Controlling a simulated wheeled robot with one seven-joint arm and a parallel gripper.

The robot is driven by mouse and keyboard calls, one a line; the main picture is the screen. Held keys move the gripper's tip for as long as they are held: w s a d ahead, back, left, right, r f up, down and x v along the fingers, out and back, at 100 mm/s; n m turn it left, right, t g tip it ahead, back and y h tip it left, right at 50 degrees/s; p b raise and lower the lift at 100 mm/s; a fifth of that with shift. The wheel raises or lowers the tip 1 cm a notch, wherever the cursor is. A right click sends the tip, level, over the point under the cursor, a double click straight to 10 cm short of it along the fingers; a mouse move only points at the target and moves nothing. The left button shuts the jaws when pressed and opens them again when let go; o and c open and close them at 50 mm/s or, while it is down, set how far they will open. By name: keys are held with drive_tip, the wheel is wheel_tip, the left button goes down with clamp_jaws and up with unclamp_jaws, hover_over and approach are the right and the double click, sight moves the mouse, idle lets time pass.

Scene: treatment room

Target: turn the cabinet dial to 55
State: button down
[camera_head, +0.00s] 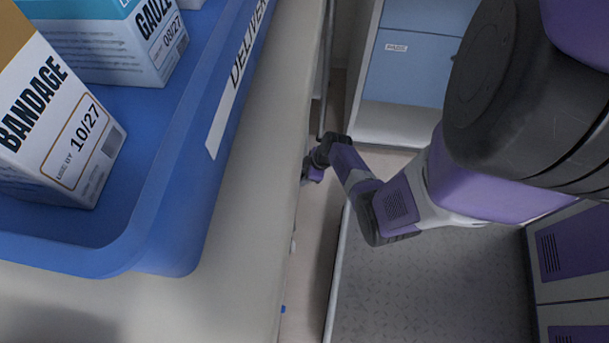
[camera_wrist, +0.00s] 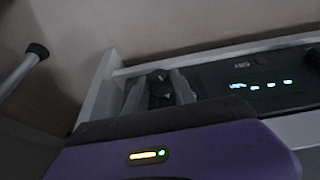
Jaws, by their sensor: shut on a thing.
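The cabinet dial (camera_wrist: 160,88) is a dark knob on the black control panel, left of centre in the wrist view. My gripper (camera_wrist: 158,93) has its two grey fingers on either side of the dial and is shut on it. The dial's marks and pointer are too dark and small to read. A lit display (camera_wrist: 262,84) is on the panel to the right of the dial; its characters are not legible. In the head view my gripper (camera_head: 312,174) is low beside the counter edge, and the dial is hidden there.
A blue delivery bin (camera_head: 160,215) with a bandage box (camera_head: 55,125) and a gauze box (camera_head: 125,45) stands on the counter (camera_head: 245,220) at left. A cabinet with blue fronts (camera_head: 408,68) stands at the back. A pale rod with a dark end (camera_wrist: 36,50) shows at left.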

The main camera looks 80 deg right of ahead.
drive_tip(key=shift+a+h, duration=0.3)
drive_tip(key=shift+h, duration=0.4)
drive_tip(key=shift+a+f+n+h, duration=0.2)
drive_tip(key=shift+n+h, duration=0.1)
drive_tip(key=shift+h, duration=0.4)
drive_tip(key=h+b, duration=0.2)
drive_tip(key=shift+a+f+n+t+h, duration=0.1)
drive_tip(key=shift+f+n+t+h, duration=0.05)
drive_tip(key=shift+n+t+h, duration=0.2)
drive_tip(key=shift+h+b, duration=0.7)
drive_tip(key=shift+h, duration=0.05)
drive_tip(key=c, duration=1)
unclamp_jaws()
drive_tip(key=shift+c, duration=0.2)
